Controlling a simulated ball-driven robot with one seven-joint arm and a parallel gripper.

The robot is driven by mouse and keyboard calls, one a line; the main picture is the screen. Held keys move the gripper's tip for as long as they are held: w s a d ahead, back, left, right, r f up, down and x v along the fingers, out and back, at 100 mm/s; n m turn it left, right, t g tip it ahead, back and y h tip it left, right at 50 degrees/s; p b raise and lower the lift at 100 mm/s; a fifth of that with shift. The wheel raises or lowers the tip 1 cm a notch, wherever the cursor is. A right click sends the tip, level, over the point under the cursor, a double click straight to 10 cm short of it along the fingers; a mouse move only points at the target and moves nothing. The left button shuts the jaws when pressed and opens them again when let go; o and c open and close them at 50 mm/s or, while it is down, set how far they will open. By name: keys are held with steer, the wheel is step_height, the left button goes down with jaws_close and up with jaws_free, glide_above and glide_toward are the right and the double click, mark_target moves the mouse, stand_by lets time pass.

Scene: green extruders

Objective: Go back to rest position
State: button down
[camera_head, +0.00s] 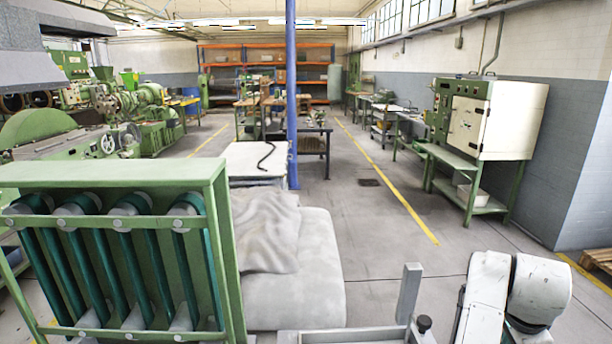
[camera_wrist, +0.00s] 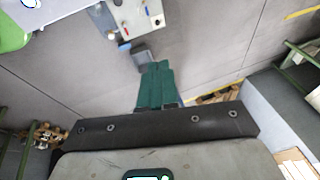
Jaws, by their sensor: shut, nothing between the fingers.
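My gripper (camera_wrist: 157,68) shows in the wrist view as two teal fingers lying side by side and shut together. Nothing is held between them, and they point over bare grey floor. In the head view part of my arm, white and rounded, stands folded at the lower right, and the fingers cannot be seen there.
In the head view a green frame with teal rollers (camera_head: 120,235) stands close at the left, beside a pale covered block (camera_head: 300,285). A blue post (camera_head: 291,120) rises behind. A green-and-white cabinet (camera_head: 490,120) stands at the right wall. The floor between is clear.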

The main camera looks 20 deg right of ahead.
steer(key=s+a+f+n, duration=0.4)
steer(key=a+n, duration=0.1)
steer(key=s+a+f+n, duration=0.5)
steer(key=n, duration=0.1)
steer(key=s+a+f+n+y, duration=0.1)
steer(key=s+a+f+n, duration=0.3)
steer(key=a+f+n, duration=0.1)
steer(key=shift+s+a+n, duration=0.15)
steer(key=shift+a+n, duration=0.05)
steer(key=shift+n, duration=0.1)
steer(key=s+a+f+n+y, duration=0.2)
steer(key=s+a+f+n, duration=0.1)
steer(key=s+a, duration=0.4)
steer(key=shift+s+a+n+g, duration=0.25)
steer(key=shift+a+n+g, duration=0.05)
steer(key=shift+a+n, duration=0.65)
